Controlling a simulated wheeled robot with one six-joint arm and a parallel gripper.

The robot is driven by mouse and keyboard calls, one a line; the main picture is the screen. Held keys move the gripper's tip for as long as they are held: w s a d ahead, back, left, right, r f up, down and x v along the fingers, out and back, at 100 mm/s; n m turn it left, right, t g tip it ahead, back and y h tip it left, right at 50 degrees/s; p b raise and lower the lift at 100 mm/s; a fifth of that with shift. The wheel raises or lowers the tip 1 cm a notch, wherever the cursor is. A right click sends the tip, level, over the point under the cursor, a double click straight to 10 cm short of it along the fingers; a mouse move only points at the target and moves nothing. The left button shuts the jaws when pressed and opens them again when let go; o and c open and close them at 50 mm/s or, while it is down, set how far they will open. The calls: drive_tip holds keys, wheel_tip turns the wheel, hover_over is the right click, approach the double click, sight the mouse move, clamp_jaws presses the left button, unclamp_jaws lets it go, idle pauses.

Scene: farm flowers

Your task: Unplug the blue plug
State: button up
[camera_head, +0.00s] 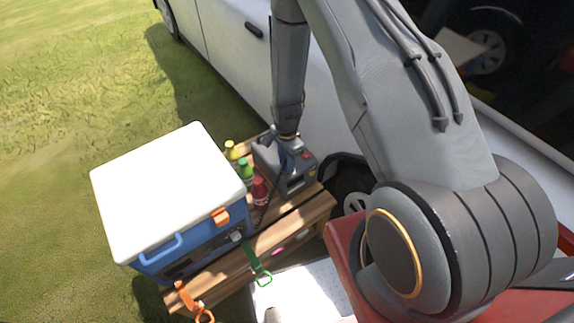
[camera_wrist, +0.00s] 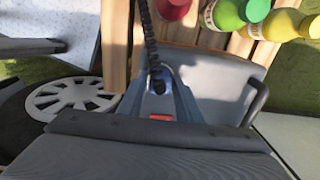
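A grey power box (camera_head: 292,172) stands on the wooden crate, beside the white vehicle. My gripper (camera_head: 287,135) is at the top of this box, pointing down; its fingers are too small to read there. In the wrist view, a blue plug-like piece (camera_wrist: 135,104) sits at the centre, with a black coiled cable (camera_wrist: 150,40) running up from it. The box's grey top (camera_wrist: 215,80) lies beside it. The grey wrist cover hides the lower part, so I cannot tell whether the fingers are around the blue piece or shut on it. In the head view the plug is not distinct.
A cooler (camera_head: 170,190) with a white lid stands left on the wooden crate (camera_head: 310,208). Yellow (camera_head: 232,151), green (camera_head: 245,170) and red (camera_head: 260,190) bottles stand close to the box. Orange (camera_head: 187,295) and green (camera_head: 252,256) straps hang in front. The vehicle (camera_head: 235,65) is close behind.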

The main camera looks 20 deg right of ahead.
clamp_jaws()
drive_tip(key=shift+r, duration=0.1)
drive_tip(key=shift+r+p, duration=1.75)
drive_tip(key=shift+r, duration=1.2)
